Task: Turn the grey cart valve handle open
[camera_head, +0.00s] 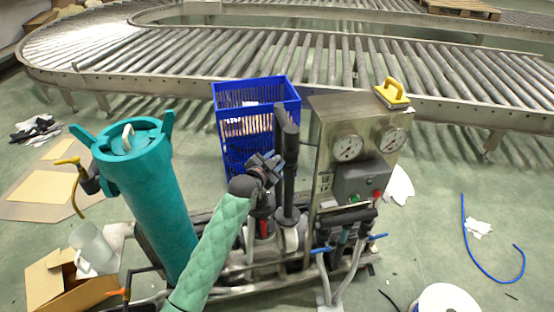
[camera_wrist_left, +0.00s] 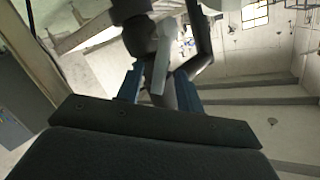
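My left gripper (camera_head: 266,164) is at the end of the green-sleeved arm, beside the upright dark pipe (camera_head: 288,150) of the cart. In the left wrist view the two blue fingers of my left gripper (camera_wrist_left: 159,88) stand apart. A light grey handle (camera_wrist_left: 161,65) shows between them, with gaps on both sides, in front of dark pipework (camera_wrist_left: 140,35). I cannot tell whether a finger touches it. In the head view the grey handle cannot be made out behind the gripper. My right gripper is not in view.
A steel panel with two gauges (camera_head: 348,148) stands right of the gripper, with a yellow-handled item (camera_head: 391,93) on top. A blue crate (camera_head: 256,95) is behind. A teal cylinder (camera_head: 150,200) stands left. Blue-handled valves (camera_head: 322,250) sit low on the cart. A roller conveyor (camera_head: 300,52) runs behind.

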